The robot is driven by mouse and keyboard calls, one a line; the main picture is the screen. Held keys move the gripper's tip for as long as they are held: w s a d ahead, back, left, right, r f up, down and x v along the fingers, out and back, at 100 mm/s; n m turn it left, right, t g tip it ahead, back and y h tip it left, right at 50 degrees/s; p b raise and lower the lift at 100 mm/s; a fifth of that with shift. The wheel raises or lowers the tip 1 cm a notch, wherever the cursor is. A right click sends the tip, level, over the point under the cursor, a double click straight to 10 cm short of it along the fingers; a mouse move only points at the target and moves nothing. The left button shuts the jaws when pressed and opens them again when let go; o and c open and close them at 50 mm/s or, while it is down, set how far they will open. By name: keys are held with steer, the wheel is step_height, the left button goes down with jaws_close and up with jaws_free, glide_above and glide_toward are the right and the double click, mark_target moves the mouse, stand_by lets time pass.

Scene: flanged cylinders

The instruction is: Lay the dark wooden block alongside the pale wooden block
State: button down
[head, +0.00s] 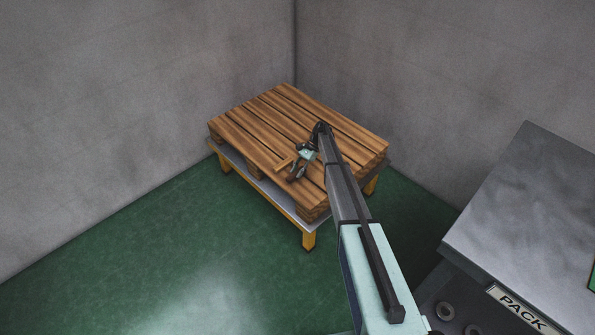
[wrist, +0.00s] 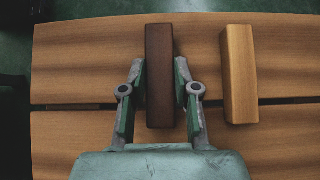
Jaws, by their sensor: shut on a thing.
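The dark wooden block (wrist: 160,75) is a long dark brown bar between the fingers of my gripper (wrist: 160,88) in the wrist view. Both fingers are shut on its sides. The pale wooden block (wrist: 239,75) lies to the right of it, roughly parallel and tilted slightly, with a gap between them. In the head view my gripper (head: 299,162) is over the near side of the pallet. A small pale bar (head: 286,162) shows beside it there. I cannot tell whether the dark block touches the boards.
The blocks are on a slatted wooden pallet (head: 240,127) on a low table with yellow legs (head: 309,240). Its far boards are bare. Grey walls stand behind it. A grey bench (head: 540,200) with a PACK label is at the right.

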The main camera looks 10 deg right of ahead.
mark_target(297, 172)
steer(key=shift+f, duration=0.25)
steer(key=c, duration=0.8)
jaws_free()
step_height(297, 172, up, 10)
